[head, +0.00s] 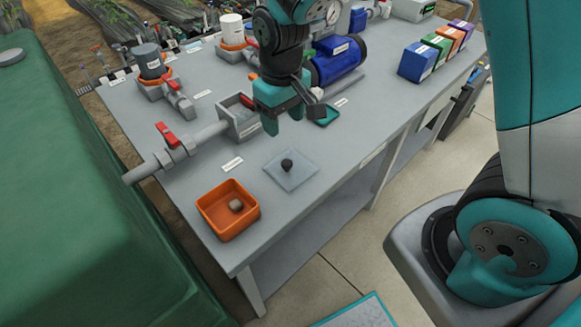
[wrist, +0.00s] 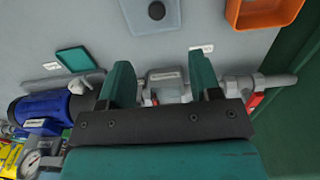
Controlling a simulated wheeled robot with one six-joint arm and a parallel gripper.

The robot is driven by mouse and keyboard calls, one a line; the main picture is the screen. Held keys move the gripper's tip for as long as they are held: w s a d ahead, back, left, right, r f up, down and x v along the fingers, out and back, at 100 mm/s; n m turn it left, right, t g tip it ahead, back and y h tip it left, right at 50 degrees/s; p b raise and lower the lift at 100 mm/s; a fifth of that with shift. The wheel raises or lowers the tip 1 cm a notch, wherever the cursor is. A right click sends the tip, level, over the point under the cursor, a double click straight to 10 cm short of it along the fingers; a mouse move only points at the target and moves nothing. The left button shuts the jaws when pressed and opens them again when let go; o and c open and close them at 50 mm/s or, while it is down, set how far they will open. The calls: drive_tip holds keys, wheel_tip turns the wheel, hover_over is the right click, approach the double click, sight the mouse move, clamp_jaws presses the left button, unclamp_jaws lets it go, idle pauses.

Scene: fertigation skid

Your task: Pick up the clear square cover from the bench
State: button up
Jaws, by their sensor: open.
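The clear square cover (head: 300,178) lies flat on the grey bench (head: 330,150) near its front edge, with a dark round knob (head: 287,164) in its middle. In the wrist view the cover (wrist: 136,20) shows at the top edge, partly cut off, with its knob (wrist: 156,10). My gripper (head: 284,121) is open and empty, above the bench and behind the cover in the head view. In the wrist view its two teal fingers (wrist: 161,70) stand apart, with the cover beyond their tips and nothing between them.
An orange tray (head: 204,214) holding a small grey-brown piece sits left of the cover. A grey pipe (head: 205,136) with a red-handled valve and an open box (head: 240,117) lies behind.

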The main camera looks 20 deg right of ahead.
hover_over(287, 162)
drive_tip(key=f, duration=0.8)
drive_tip(key=shift+a+f, duration=0.25)
drive_tip(key=f, duration=0.5)
drive_tip(key=shift+d+f+p, duration=0.1)
drive_tip(key=shift+d+p, duration=0.1)
drive_tip(key=shift+p, duration=0.2)
drive_tip(key=c, duration=1)
